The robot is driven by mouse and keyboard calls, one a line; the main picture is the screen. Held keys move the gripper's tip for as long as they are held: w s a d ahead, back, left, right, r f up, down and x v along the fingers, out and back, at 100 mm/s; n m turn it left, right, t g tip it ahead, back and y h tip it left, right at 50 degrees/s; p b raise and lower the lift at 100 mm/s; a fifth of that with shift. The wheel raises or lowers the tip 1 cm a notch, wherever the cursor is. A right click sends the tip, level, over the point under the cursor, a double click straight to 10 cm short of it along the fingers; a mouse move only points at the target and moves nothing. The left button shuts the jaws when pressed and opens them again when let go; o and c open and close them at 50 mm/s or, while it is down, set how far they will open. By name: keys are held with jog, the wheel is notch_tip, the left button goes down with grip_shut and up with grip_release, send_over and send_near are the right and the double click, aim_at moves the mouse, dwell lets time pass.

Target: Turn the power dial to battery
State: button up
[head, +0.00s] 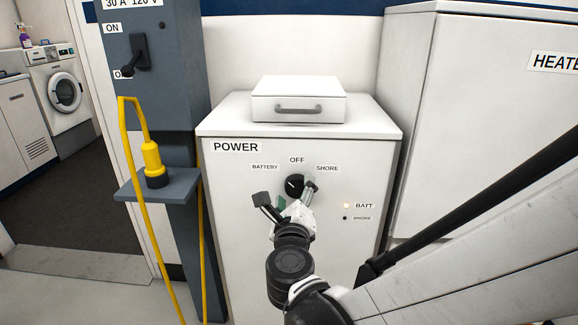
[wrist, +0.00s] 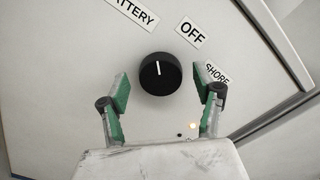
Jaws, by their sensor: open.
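The power dial (head: 295,184) is a round black knob with a white pointer line on the front of the white POWER cabinet (head: 225,215). In the wrist view the dial (wrist: 160,75) has its line pointing between OFF (wrist: 190,32) and BATTERY (wrist: 132,12), closer to the BATTERY side. The BATT lamp (head: 346,206) glows; the SHORE lamp (head: 345,218) is dark. My gripper (head: 286,193) is open in front of the dial. In the wrist view its green-padded fingers (wrist: 163,92) stand either side of the dial, with gaps.
A lidded white box (head: 298,108) with a grey handle sits on the cabinet. At left are a grey pedestal with a lever switch (head: 140,55), a yellow cable (head: 138,210) and plug (head: 153,163). A heater cabinet (head: 480,130) stands at right.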

jog(key=s, duration=1.1)
jog(key=shift+a, duration=0.35)
